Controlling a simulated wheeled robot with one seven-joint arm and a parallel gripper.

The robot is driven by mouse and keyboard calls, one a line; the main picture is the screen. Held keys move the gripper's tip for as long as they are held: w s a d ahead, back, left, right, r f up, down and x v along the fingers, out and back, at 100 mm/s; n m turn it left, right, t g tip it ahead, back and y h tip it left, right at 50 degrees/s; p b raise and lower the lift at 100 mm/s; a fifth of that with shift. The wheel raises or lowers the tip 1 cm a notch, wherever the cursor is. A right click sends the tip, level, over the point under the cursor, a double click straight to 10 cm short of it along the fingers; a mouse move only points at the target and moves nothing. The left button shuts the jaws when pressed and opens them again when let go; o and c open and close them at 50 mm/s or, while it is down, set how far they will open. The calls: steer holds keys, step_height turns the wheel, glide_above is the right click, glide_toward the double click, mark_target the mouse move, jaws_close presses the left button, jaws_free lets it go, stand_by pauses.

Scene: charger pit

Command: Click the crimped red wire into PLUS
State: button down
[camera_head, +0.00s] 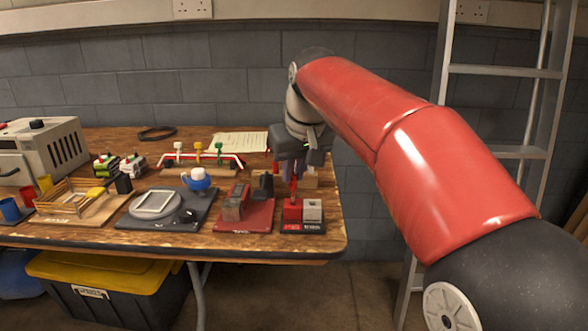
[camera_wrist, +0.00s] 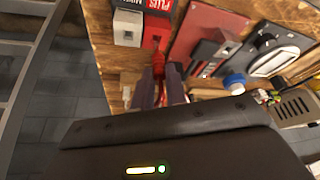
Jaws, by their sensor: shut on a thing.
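The red PLUS block (camera_head: 291,213) stands beside a pale grey block (camera_head: 313,211) on a dark base at the table's front right corner. In the wrist view the red block (camera_wrist: 156,26) carries the letters PLUS, with the grey block (camera_wrist: 127,28) to its left. My gripper (camera_head: 294,178) points down above the PLUS block and is shut on the red wire (camera_head: 293,190). In the wrist view the wire (camera_wrist: 158,64) shows between and beyond my fingertips, close to the PLUS block. Its crimped end is too small to make out, and I cannot tell if it touches the block.
A dark red board with a metal clamp-like fixture (camera_head: 237,204) stands left of the blocks. A dark plate (camera_head: 155,207), a wooden rack (camera_head: 70,201) and a grey oven-like box (camera_head: 42,148) lie further left. A ladder (camera_head: 510,70) stands right of the table.

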mark_target(295, 181)
steer(key=shift+f+b, duration=0.75)
steer(key=shift+f, duration=0.95)
stand_by(1.3)
stand_by(0.8)
steer(key=c, duration=1.3)
jaws_free()
steer(key=shift+c, duration=0.2)
steer(key=shift+r, duration=0.1)
steer(key=shift+r+p, duration=2.45)
steer(key=shift+r, duration=0.95)
